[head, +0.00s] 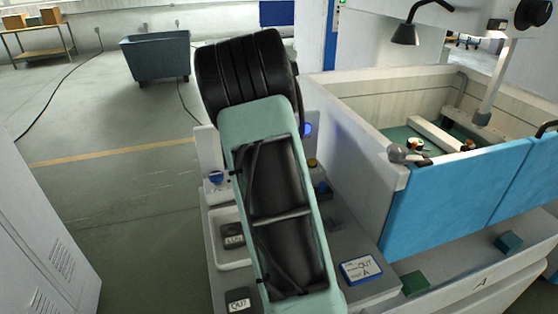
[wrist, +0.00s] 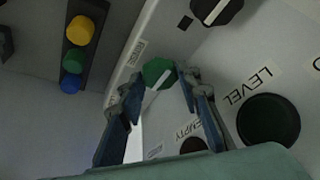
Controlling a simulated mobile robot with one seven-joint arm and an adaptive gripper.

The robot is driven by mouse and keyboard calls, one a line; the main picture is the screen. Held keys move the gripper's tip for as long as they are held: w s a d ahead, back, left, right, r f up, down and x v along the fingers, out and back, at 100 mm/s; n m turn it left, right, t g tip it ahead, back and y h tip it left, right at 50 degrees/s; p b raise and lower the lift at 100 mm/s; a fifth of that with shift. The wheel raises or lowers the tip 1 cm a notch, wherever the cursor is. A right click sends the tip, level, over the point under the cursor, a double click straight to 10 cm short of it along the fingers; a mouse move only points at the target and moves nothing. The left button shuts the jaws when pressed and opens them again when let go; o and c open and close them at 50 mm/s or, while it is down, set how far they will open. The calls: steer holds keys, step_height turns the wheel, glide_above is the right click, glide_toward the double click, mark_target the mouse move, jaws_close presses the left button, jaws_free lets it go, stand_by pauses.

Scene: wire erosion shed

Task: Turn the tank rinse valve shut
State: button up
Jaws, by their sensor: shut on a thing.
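In the wrist view a green valve knob (wrist: 157,70) with a white pointer bar sits on a pale panel between my gripper's fingertips. The pointer bar slants from upper right to lower left. My gripper (wrist: 160,84) has blue-grey fingers on either side of the knob and is shut on it. In the head view my arm covers the middle, so the gripper and the knob are hidden there.
Near the knob are a black rotary knob (wrist: 216,8), a dark round LEVEL knob (wrist: 268,121) and an EMPTY control (wrist: 193,146). A yellow, green and blue lamp stack (wrist: 75,57) stands left. The blue-fronted tank (head: 455,192) is at right; a grey bin (head: 157,56) stands behind.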

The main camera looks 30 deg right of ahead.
steer(key=o, duration=0.9)
steer(key=shift+v, duration=6.05)
steer(key=shift+w, duration=0.1)
steer(key=shift+r, duration=0.1)
